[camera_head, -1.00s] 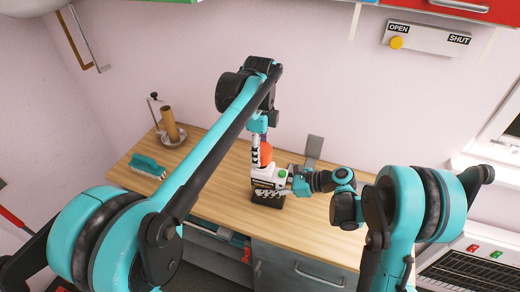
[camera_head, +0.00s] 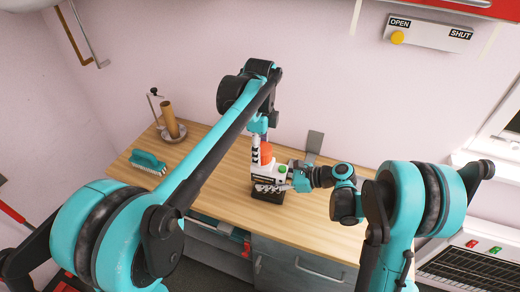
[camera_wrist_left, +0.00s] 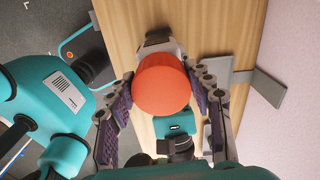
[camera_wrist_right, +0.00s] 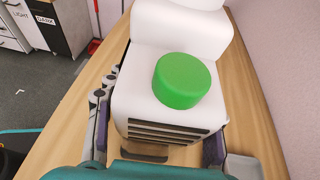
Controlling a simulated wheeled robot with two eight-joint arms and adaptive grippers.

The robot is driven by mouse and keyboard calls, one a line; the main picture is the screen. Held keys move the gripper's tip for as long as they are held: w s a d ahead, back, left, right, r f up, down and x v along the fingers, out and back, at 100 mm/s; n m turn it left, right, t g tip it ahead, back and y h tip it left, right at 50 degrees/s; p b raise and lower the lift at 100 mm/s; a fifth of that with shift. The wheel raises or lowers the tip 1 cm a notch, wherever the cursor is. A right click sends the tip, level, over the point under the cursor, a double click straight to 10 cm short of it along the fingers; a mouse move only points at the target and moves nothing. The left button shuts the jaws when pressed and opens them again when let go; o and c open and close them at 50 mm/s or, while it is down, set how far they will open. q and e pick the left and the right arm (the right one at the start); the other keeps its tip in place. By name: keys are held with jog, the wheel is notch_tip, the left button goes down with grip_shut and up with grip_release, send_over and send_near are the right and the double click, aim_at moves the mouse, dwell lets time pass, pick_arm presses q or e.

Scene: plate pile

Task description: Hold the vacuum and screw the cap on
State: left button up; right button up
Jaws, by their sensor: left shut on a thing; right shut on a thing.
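The white vacuum (camera_head: 259,172) stands on the wooden worktop on a dark base, with a green button (camera_wrist_right: 182,80) on its body. My right gripper (camera_head: 281,187) is shut on the vacuum's body from the right; in the right wrist view its fingers flank the white body (camera_wrist_right: 150,108). An orange cap (camera_head: 266,153) is at the top of the vacuum. My left gripper (camera_head: 262,147) is above it, pointing down, its fingers on both sides of the round orange cap (camera_wrist_left: 163,85). Whether the cap is threaded on is hidden.
A grey plate (camera_head: 314,142) stands behind the vacuum. The worktop's front edge is above drawers.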

pick_arm(q)
jog(key=shift+f, duration=0.6)
jog(key=m, duration=0.7)
jog(key=shift+w+d, duration=0.1)
jog(key=shift+w, duration=0.05)
jog(key=m, duration=0.4)
jog(key=shift+d+m, duration=0.1)
jog(key=shift+m, duration=0.3)
jog(key=m, duration=0.5)
jog(key=shift+w+d, duration=0.1)
jog(key=o, duration=0.9)
jog(key=shift+o, duration=0.2)
